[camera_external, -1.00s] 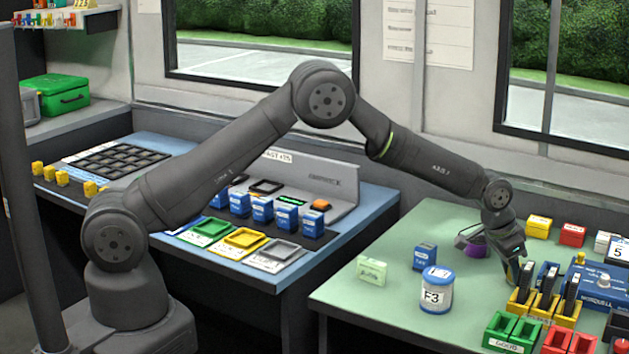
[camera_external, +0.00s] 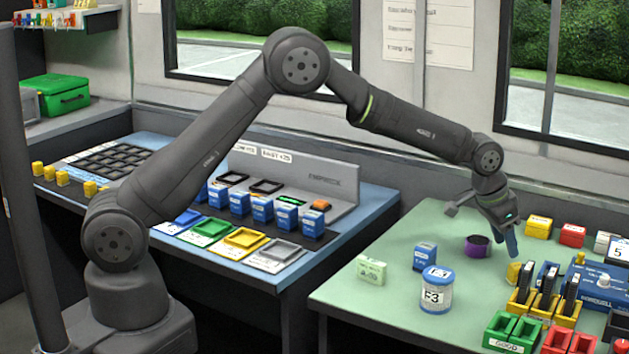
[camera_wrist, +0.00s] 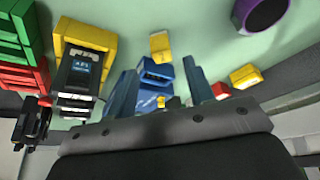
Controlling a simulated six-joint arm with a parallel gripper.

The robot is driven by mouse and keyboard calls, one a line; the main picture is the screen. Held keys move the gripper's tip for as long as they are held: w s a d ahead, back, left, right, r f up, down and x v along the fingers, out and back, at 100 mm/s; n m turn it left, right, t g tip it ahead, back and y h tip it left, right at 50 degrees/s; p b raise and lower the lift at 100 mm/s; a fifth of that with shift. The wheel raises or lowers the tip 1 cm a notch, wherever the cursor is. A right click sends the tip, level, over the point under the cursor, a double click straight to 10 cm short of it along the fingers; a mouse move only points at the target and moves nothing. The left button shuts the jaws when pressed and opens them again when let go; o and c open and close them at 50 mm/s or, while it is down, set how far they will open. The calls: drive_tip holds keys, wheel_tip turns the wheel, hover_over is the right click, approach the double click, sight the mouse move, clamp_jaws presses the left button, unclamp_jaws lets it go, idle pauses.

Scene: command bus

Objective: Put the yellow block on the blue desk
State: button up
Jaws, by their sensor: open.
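A small yellow block (camera_external: 513,272) stands on the green table, just behind the yellow holders. In the wrist view a yellow block (camera_wrist: 160,45) lies beyond my fingertips, beside a blue device (camera_wrist: 158,73). A second yellow block (camera_external: 538,227) sits at the back of the green table next to a red one; it also shows in the wrist view (camera_wrist: 245,76). My gripper (camera_external: 511,246) is open and empty above the first yellow block, apart from it. The blue desk (camera_external: 362,203) stands to the left, with several yellow blocks (camera_external: 62,179) along its far left.
On the green table (camera_external: 340,292) are a purple ring (camera_external: 477,246), a blue box (camera_external: 425,256), the F3 canister (camera_external: 436,291) and a pale green block (camera_external: 371,270). The blue desk carries coloured trays (camera_external: 240,240), blue blocks (camera_external: 262,208) and a dark grid (camera_external: 117,160).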

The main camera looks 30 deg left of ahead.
sight(516, 265)
drive_tip(key=shift+o, duration=0.4)
drive_tip(key=shift+v, duration=1.95)
wheel_tip(516, 265, up, 4)
drive_tip(key=s+a+t+h, duration=0.1)
drive_tip(key=s+a, duration=0.1)
drive_tip(key=x, duration=1.7)
drive_tip(key=shift+w+d+f, duration=0.1)
drive_tip(key=shift+f, duration=0.15)
